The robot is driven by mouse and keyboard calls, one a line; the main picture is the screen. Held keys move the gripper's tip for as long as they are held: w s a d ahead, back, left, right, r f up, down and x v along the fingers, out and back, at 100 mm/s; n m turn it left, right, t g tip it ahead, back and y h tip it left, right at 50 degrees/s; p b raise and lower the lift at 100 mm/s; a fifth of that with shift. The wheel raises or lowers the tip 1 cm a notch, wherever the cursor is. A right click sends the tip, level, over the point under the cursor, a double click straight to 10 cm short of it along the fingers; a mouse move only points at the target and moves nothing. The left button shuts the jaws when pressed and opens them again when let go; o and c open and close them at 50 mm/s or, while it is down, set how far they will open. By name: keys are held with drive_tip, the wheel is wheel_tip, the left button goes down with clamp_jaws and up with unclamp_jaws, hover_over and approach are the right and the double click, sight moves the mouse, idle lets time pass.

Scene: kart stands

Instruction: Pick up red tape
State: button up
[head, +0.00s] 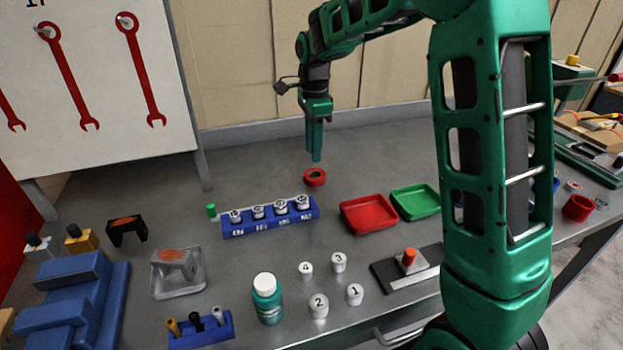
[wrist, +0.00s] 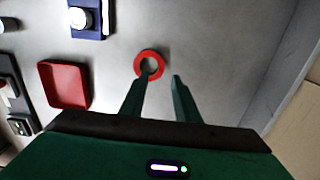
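The red tape (head: 315,177) is a small ring lying flat on the grey workbench, behind the blue rack and left of the red tray. My gripper (head: 316,158) is above it, pointing down, in the head view. In the wrist view the red tape (wrist: 149,65) lies just beyond the fingertips, nearer the left finger. My gripper (wrist: 162,78) has its two green fingers apart with nothing between them. The left fingertip overlaps the ring's lower edge in this view; I cannot tell whether it touches.
A blue rack (head: 270,218) with several numbered white pieces stands in front of the tape. A red tray (head: 368,214) and a green tray (head: 415,202) are to the right. The wall (head: 270,70) rises behind. The bench around the tape is clear.

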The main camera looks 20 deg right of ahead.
drive_tip(key=shift+a+f, duration=0.15)
drive_tip(key=shift+f, duration=2.85)
clamp_jaws()
